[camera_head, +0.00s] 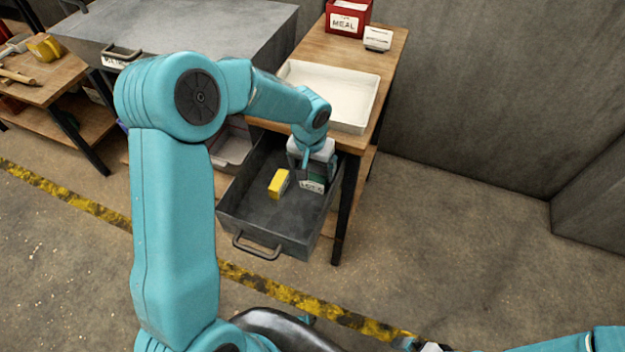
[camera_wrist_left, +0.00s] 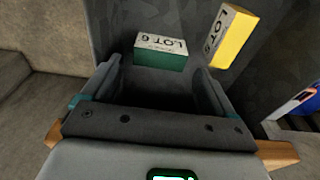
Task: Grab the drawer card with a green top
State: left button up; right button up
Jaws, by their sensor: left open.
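The green-topped card (camera_head: 313,183), with a white lettered face, sits in the open grey drawer (camera_head: 258,213). In the left wrist view the green card (camera_wrist_left: 160,60) reads "LOT 6" and lies just beyond the fingertips, roughly between them. My left gripper (camera_head: 308,162) is inside the drawer area, above and behind the card. Its two fingers are apart and empty in the left wrist view (camera_wrist_left: 157,82). The head view partly hides the card behind the gripper. Part of my right gripper (camera_head: 428,346) shows at the bottom edge; its jaws are unclear.
A yellow card (camera_head: 278,183) stands close to the left of the green one in the drawer. A red MEAL box (camera_head: 347,18) and a small white labelled block (camera_head: 377,39) are at the back.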

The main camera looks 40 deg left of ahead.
aim_at(314, 177)
pick_arm(q)
jog(key=f, duration=0.4)
jog(key=w+f, duration=0.1)
jog(key=shift+a+f, duration=0.1)
jog(key=shift+f, duration=0.3)
jog(key=shift+s+r, duration=0.1)
jog(key=shift+s, duration=0.1)
jog(key=c, duration=0.7)
jog(key=shift+c, duration=0.3)
jog(key=shift+r, duration=0.1)
